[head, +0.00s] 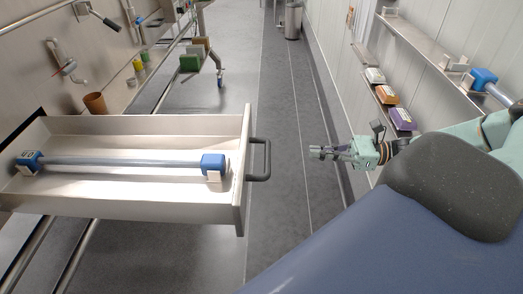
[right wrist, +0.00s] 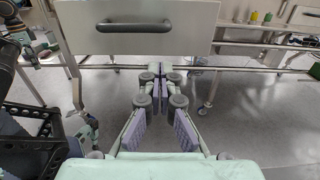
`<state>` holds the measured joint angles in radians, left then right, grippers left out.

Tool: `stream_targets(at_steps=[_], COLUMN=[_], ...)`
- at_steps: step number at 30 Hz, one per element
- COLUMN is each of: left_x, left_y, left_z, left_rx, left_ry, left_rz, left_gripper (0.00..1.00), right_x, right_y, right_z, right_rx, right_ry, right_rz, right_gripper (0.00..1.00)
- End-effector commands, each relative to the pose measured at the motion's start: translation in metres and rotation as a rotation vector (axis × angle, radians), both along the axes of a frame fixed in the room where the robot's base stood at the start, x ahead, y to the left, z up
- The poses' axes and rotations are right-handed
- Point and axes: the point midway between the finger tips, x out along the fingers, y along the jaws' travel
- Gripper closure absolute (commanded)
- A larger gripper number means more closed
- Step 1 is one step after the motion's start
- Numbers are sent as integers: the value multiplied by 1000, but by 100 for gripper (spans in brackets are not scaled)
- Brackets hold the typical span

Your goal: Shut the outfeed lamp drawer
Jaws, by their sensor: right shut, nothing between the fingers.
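The outfeed lamp drawer (head: 243,190) stands pulled out at the left of the head view, with a dark bar handle (head: 262,160) on its front. A lamp tube with blue end caps (head: 120,164) lies inside it. My right gripper (head: 314,152) is shut and empty, to the right of the handle with a gap between them. In the right wrist view the drawer front (right wrist: 190,40) and its handle (right wrist: 134,26) show ahead, above the closed fingertips (right wrist: 160,74). My left gripper does not show clearly in either view.
A wall shelf on the right holds several small boxes, one of them purple (head: 402,119). A wheeled cart (head: 207,57) and a bin (head: 293,20) stand farther back. The grey floor aisle (head: 285,100) between drawer and right wall is clear.

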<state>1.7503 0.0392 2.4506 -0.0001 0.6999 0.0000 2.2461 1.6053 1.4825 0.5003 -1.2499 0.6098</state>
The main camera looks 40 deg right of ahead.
Motion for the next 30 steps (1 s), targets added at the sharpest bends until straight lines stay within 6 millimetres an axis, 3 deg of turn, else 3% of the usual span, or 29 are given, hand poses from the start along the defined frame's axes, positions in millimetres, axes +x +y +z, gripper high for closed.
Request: stream_targets(at_steps=[18,30], left_x=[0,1], left_y=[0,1], left_z=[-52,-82], left_rx=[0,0], left_ry=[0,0], left_rz=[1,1], left_gripper=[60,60], right_x=[59,81], right_y=[78,105], right_z=[-1,0], right_rx=[0,-2], right_ry=[-3,-4], right_rz=[9,7], right_gripper=[100,100])
